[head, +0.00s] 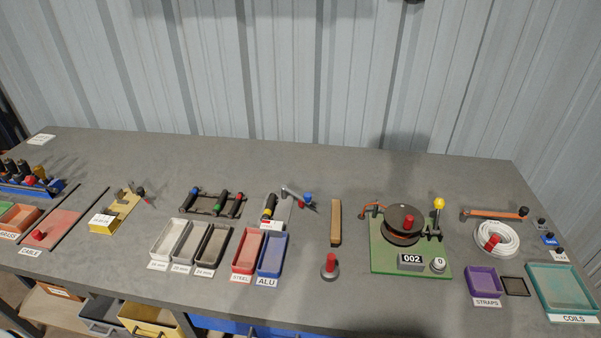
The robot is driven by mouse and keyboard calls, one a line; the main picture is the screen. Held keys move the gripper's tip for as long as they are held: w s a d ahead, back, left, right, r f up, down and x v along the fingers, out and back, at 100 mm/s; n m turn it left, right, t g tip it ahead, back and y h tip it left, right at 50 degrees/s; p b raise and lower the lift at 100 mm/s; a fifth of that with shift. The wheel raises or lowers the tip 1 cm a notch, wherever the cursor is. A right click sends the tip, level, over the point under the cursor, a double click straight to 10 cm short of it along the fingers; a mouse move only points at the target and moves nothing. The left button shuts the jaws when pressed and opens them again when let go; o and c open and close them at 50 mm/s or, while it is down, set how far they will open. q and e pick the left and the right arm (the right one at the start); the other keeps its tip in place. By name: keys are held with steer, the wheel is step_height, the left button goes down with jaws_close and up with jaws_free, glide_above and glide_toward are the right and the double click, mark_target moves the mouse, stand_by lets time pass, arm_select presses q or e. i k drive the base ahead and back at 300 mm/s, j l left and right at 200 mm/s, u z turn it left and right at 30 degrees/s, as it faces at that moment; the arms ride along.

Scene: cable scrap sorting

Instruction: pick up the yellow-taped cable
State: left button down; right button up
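I cannot make out a cable with yellow tape in the head view. A white coil of cable (507,244) lies at the right of the bench, with a red knob (491,242) at its left side. A red mat (62,226) with a "CABLE" label (31,252) lies at the left and carries no clear cable, only a red knob (38,235) and dark rods along its sides. Neither of my grippers is in view.
The grey bench (300,170) is clear along its back. A green board (384,256) with a dark reel (403,232) and yellow-topped lever stands right of centre. Small trays, including a blue one (273,240), line the front. A teal tray (565,277) sits far right.

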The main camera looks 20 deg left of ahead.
mark_target(268, 212)
steer(key=j+z, duration=0.2)
steer(key=j, duration=0.25)
steer(key=k+j+z, duration=0.2)
steer(key=j, duration=0.2)
steer(key=k+j+z, duration=0.2)
steer(key=j, duration=0.2)
steer(key=i, duration=0.1)
